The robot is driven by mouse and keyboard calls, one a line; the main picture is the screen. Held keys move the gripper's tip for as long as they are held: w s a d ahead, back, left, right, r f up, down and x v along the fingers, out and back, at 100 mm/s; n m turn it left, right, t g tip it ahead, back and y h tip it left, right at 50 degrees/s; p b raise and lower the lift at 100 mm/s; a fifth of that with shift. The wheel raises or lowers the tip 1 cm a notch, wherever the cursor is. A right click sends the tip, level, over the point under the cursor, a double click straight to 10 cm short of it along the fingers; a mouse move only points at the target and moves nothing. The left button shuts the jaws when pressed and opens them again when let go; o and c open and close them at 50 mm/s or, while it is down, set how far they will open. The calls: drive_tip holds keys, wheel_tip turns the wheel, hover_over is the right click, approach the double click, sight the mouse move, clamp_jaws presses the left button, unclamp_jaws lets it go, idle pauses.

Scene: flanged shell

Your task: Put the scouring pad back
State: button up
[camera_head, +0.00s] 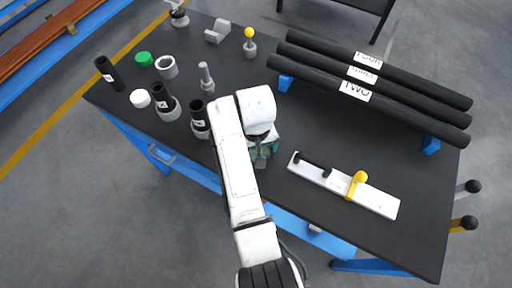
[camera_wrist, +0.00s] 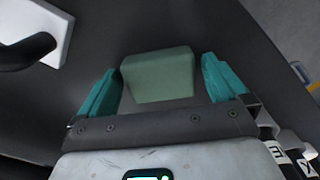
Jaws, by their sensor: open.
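The scouring pad (camera_wrist: 158,74) is a pale green block on the dark tabletop. In the wrist view it lies between the two teal fingertips of my gripper (camera_wrist: 162,85), with dark gaps on both sides, so the fingers look apart from it. My gripper is open. In the head view my gripper (camera_head: 262,156) is low over the table near its front edge, and my arm hides most of the pad there.
A white board with a black handle and yellow lever (camera_head: 345,186) lies right of my gripper. Three black pipes (camera_head: 370,86) rest on blue supports behind it. Black tubes (camera_head: 165,103), a green cap (camera_head: 144,59) and a white cap (camera_head: 140,98) stand left. The table's middle is clear.

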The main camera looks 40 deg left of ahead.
wheel_tip(320, 180, up, 12)
drive_tip(key=shift+r, duration=0.15)
idle(0.5)
